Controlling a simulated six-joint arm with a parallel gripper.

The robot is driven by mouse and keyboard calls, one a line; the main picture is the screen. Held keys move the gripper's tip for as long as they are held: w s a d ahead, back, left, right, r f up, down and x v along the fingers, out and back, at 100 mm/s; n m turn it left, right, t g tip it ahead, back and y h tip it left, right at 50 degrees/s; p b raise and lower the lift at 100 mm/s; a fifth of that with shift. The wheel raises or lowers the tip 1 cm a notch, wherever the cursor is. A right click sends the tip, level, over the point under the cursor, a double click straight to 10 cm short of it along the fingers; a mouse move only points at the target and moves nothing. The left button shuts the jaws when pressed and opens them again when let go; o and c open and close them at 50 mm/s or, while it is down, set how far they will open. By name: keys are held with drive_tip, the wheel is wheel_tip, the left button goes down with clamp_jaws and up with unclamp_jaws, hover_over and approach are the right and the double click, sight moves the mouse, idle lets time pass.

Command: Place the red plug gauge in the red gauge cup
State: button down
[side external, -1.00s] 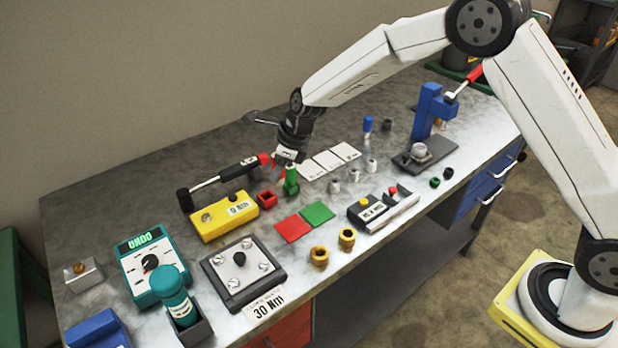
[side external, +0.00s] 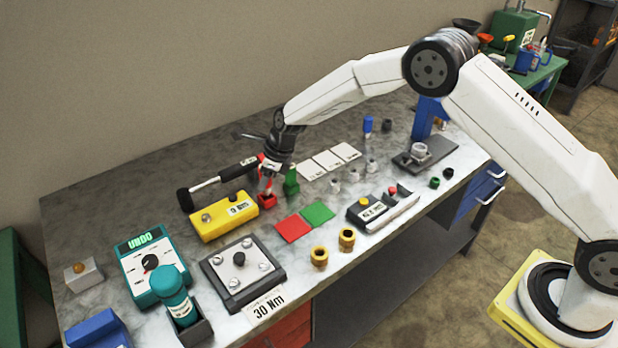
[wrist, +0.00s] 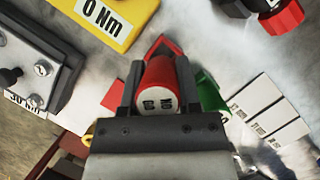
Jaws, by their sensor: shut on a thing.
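My gripper (side external: 268,184) is shut on the red plug gauge (wrist: 158,88), a red cylinder with a white end marked NO GO. In the side external view the gauge is upright, directly at the red gauge cup (side external: 266,201), with my gripper just above the cup. In the wrist view part of the red cup (wrist: 165,46) shows beyond the gauge. I cannot tell whether the gauge's lower end is inside the cup or just over it. The green cup (side external: 291,183) stands close to the right.
A yellow 0 Nm box (side external: 224,216) lies just left of the cup, with a black-handled tool (side external: 225,177) behind it. Red (side external: 293,228) and green (side external: 318,213) flat pads lie in front. White cards (side external: 329,160) lie to the right.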

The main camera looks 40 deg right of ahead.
sight(266, 188)
drive_tip(key=shift+w+f, duration=0.1)
drive_tip(key=shift+f, duration=1.55)
drive_tip(key=shift+f, duration=0.1)
drive_tip(key=shift+c, duration=1.6)
unclamp_jaws()
drive_tip(key=v, duration=1.2)
